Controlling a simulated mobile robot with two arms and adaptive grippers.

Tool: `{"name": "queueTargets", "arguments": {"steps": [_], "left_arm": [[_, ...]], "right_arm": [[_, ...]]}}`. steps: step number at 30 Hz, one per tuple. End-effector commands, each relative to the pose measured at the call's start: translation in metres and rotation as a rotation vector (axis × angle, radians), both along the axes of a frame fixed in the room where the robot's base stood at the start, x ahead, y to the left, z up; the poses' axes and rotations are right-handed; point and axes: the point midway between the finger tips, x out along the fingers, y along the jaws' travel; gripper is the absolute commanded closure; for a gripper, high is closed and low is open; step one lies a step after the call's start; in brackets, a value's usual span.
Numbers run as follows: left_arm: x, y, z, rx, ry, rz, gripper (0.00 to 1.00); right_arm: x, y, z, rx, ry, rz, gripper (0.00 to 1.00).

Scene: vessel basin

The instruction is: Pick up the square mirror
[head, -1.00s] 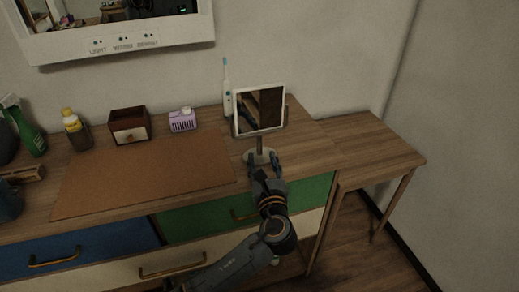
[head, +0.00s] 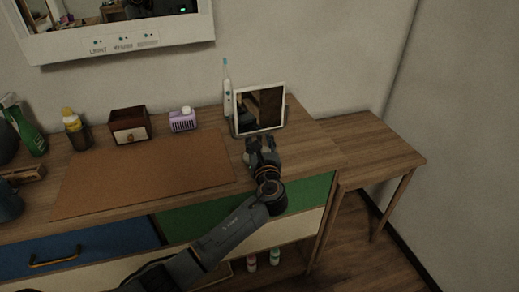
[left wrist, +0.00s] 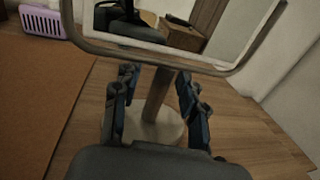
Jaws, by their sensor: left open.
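The square mirror (head: 260,108) stands upright on the right part of the dresser top, with a white frame and a stand. In the left wrist view its white-framed glass (left wrist: 185,32) fills the top, and its post (left wrist: 158,95) rises from a round pale base (left wrist: 155,128). My left gripper (head: 261,142) is just in front of the stand, below the mirror panel. In the left wrist view its open fingers (left wrist: 160,92) are on either side of the post, with gaps to it. In the head view the gripper hides the stand's post and base. My right gripper is not in view.
A toothbrush (head: 227,90) stands close left of the mirror. A purple box (head: 183,121), a small wooden drawer box (head: 129,125) and bottles (head: 76,129) are further left. A brown mat (head: 145,175) covers the middle. A lower side table (head: 372,147) is bare.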

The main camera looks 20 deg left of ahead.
Motion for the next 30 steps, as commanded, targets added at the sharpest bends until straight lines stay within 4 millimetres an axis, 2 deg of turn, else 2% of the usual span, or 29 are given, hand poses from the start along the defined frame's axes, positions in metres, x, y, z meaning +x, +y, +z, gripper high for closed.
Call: {"name": "queueTargets", "arguments": {"steps": [1, 7, 22, 26, 30], "left_arm": [[0.0, 0.0, 0.0, 0.0, 0.0, 0.0, 0.6], [0.0, 0.0, 0.0, 0.0, 0.0, 0.0, 1.0], [0.0, 0.0, 0.006, 0.0, -0.003, 0.0, 1.0], [0.0, 0.0, 0.018, -0.001, -0.005, -0.001, 1.0], [-0.005, 0.002, 0.041, -0.001, -0.006, 0.0, 1.0]], "right_arm": [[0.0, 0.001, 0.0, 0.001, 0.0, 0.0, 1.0], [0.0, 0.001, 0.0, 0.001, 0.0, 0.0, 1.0], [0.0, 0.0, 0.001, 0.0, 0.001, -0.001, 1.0], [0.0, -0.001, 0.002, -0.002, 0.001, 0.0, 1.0], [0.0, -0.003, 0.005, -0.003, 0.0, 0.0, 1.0]]}}
